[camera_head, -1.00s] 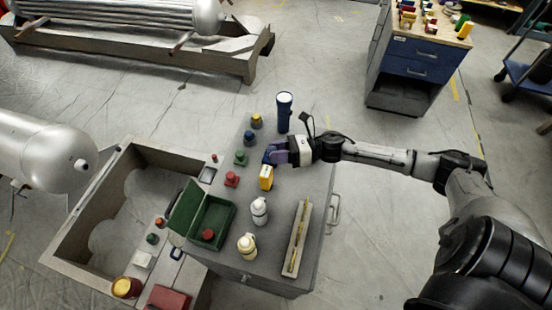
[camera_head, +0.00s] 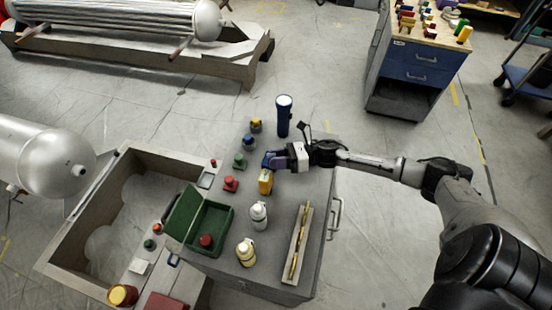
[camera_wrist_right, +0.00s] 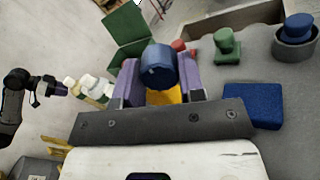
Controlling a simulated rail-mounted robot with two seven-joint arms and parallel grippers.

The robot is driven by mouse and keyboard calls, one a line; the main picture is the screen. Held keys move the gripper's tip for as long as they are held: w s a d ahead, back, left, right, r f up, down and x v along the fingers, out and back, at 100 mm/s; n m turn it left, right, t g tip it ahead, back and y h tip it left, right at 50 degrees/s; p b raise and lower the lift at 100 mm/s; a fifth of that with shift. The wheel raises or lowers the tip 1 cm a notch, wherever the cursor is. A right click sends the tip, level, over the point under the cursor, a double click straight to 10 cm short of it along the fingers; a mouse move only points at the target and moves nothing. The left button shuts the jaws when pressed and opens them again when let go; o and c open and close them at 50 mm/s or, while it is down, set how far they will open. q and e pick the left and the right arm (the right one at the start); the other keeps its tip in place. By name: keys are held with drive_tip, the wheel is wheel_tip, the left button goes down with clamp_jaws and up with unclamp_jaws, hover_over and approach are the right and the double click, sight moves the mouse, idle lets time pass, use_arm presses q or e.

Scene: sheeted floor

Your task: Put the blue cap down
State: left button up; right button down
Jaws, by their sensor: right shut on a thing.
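My right gripper (camera_head: 270,160) is over the grey cabinet top (camera_head: 290,190), behind the yellow block (camera_head: 265,183). In the right wrist view its purple fingers (camera_wrist_right: 158,80) are shut on the blue cap (camera_wrist_right: 158,66), a dark blue round piece. I cannot tell whether the cap touches anything below. In the head view the cap is mostly hidden by the fingers. A black arm with purple tips, seemingly my left gripper (camera_wrist_right: 60,88), shows small at the left of the wrist view; its opening is unclear.
Nearby stand a blue knob (camera_head: 249,142), a green knob (camera_head: 240,160), a red knob (camera_head: 231,184) and a blue flashlight (camera_head: 284,115). An open green box (camera_head: 226,218), bottles (camera_head: 258,214) and a narrow tray (camera_head: 306,225) occupy the front. A flat blue block (camera_wrist_right: 253,105) lies beside the gripper.

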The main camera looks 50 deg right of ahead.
drive_tip(key=shift+f+b, duration=0.5)
drive_tip(key=shift+f, duration=0.1)
drive_tip(key=c, duration=0.7)
unclamp_jaws()
